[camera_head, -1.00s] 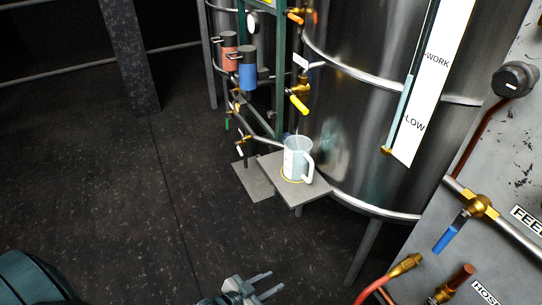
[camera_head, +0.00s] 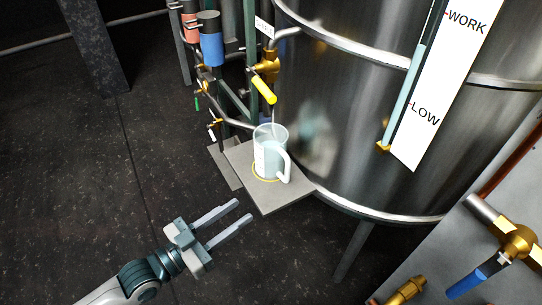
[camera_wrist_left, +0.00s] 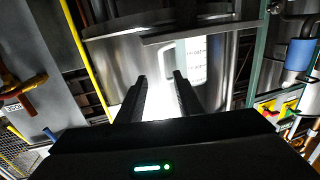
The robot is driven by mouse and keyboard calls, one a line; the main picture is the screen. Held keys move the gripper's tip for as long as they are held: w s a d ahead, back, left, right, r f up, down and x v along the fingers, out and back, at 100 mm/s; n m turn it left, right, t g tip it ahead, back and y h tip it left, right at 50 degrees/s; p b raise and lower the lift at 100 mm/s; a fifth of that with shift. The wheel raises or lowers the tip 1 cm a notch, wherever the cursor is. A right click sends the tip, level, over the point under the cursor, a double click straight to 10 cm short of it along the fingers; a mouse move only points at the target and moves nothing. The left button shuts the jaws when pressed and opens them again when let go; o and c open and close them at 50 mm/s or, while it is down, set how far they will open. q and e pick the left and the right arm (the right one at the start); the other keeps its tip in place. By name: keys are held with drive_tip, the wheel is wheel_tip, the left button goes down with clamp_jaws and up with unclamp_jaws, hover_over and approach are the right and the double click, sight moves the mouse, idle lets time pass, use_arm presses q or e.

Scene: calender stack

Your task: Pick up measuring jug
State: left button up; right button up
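The measuring jug (camera_head: 268,152) is clear, with a white handle on its right side. It stands upright on a small grey shelf (camera_head: 268,198) in front of the steel tank, inside a yellow ring marking. My left gripper (camera_head: 243,211) is open and empty, with its two fingers pointing up and right toward the shelf. It is apart from the jug, to its lower left. In the left wrist view the fingers (camera_wrist_left: 160,75) are spread, and a pale upright shape with markings, which looks like the jug (camera_wrist_left: 196,60), shows just right of the fingertips. My right gripper is not in view.
The steel tank (camera_head: 340,120) stands close behind the shelf. A yellow-handled valve (camera_head: 264,90) is just above the jug. A blue cylinder (camera_head: 211,48) and pipes stand up and left. A blue-handled valve (camera_head: 470,284) is at lower right. The dark floor at left is clear.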

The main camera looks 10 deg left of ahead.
sight(285, 176)
use_arm(q)
drive_tip(key=shift+w, duration=0.1)
drive_tip(key=x, duration=1.2)
drive_tip(key=shift+d, duration=0.15)
drive_tip(key=shift+w, duration=0.1)
drive_tip(key=shift+r+x, duration=0.15)
drive_tip(key=shift+x, duration=1.1)
drive_tip(key=shift+r+x, duration=0.1)
drive_tip(key=shift+x, duration=1.2)
clamp_jaws()
drive_tip(key=shift+r, duration=0.1)
